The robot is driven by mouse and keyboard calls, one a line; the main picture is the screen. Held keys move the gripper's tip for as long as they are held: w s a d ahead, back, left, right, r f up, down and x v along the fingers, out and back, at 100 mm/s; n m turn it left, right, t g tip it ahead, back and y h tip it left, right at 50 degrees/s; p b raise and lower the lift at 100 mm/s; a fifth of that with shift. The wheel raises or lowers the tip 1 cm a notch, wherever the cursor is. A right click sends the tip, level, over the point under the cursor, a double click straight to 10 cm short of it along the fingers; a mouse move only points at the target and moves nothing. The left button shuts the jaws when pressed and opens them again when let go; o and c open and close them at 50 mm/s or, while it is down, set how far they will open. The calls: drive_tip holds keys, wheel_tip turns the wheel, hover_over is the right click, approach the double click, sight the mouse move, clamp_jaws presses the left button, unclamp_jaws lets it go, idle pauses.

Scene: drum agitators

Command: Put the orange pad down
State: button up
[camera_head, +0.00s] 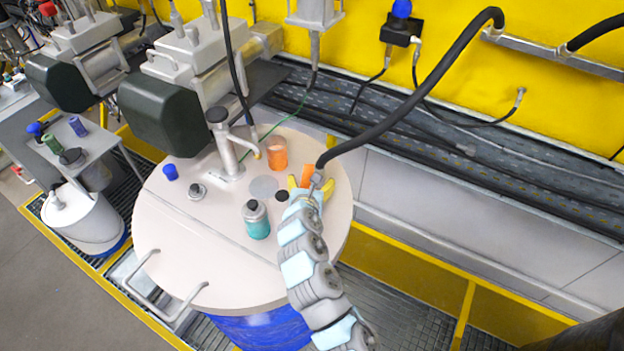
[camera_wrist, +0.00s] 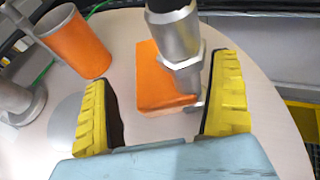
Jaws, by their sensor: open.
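The orange pad (camera_wrist: 150,78) is a small block with a flat face. In the wrist view it is between the yellow fingers of my gripper (camera_wrist: 163,75), with gaps on both sides. The fingers are open and not closed on it. It appears to rest on the pale round drum lid (camera_head: 190,250). The metal end of a black hose (camera_wrist: 178,40) covers its right part; I cannot tell whether they touch. In the head view the pad (camera_head: 307,171) shows just past my gripper (camera_head: 309,185), near the lid's right edge.
An orange cylinder (camera_head: 277,154) stands left of the pad. A teal bottle (camera_head: 257,222), a blue cap (camera_head: 170,172) and a bent metal pipe (camera_head: 229,150) are also on the lid. The black hose (camera_head: 420,90) arches in from the right. The lid's front is clear.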

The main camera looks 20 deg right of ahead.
drive_tip(key=shift+b+v, duration=0.45)
drive_tip(key=shift+v, duration=3.15)
